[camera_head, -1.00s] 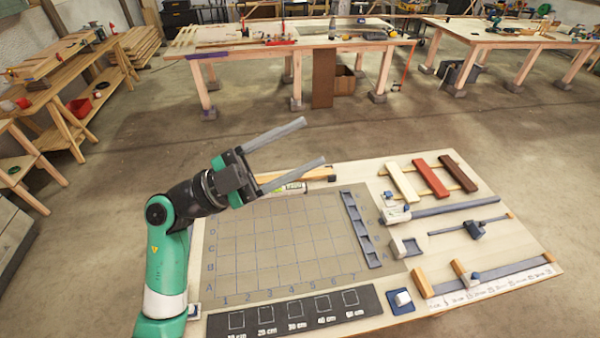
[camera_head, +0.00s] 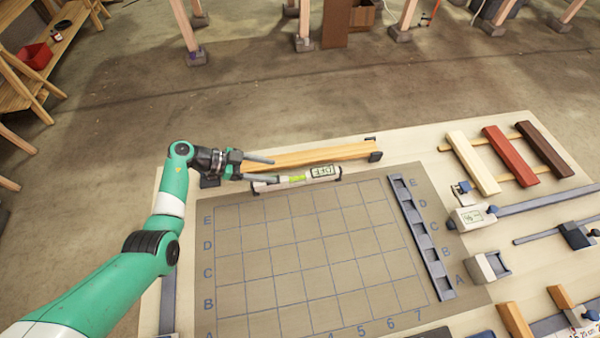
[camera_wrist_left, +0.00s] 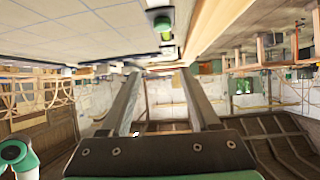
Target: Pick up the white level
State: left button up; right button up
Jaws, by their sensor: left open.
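The white level (camera_head: 322,173), with a green vial and a small display, lies along the back edge of the gridded mat (camera_head: 290,235), with dark holders at its ends. My left gripper (camera_head: 274,169) is open at the level's left end, its fingers pointing right along it. One finger overlaps that end in the head view; I cannot tell whether they touch. In the left wrist view the level (camera_wrist_left: 163,22) appears foreshortened near the top, beyond the open fingertips (camera_wrist_left: 161,72), with nothing between them. My right gripper is out of view.
A wooden lath (camera_head: 318,154) lies just behind the level, close to the fingers. A slotted grey rack (camera_head: 421,238) stands at the mat's right edge. Cream, red and brown bars (camera_head: 507,156) and clamp-like tools lie further right. The mat's grid is clear.

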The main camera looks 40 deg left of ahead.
aim_at(292, 178)
pick_arm(q)
jog(key=shift+n, duration=0.5)
jog(key=f, duration=0.1)
jog(key=s+a+f+b, duration=0.1)
jog(key=s+a+f, duration=0.1)
jog(key=shift+f+b, duration=0.25)
jog(key=shift+b, duration=0.05)
jog(key=shift+w+a+t+y, duration=0.1)
jog(key=shift+t+y, duration=0.2)
jog(key=b+x, duration=0.3)
jog(key=x, duration=0.3)
jog(key=shift+w+d, duration=0.2)
jog(key=shift+d, duration=0.05)
jog(key=b+x, duration=0.3)
jog(key=x, duration=0.2)
jog(key=shift+w+b, duration=0.1)
jog(key=shift+b, duration=0.3)
jog(key=shift+w+r, duration=0.1)
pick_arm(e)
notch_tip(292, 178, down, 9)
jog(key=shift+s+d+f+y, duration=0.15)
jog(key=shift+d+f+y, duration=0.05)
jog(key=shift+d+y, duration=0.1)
pick_arm(q)
grip_shut()
jog(key=shift+r, duration=0.1)
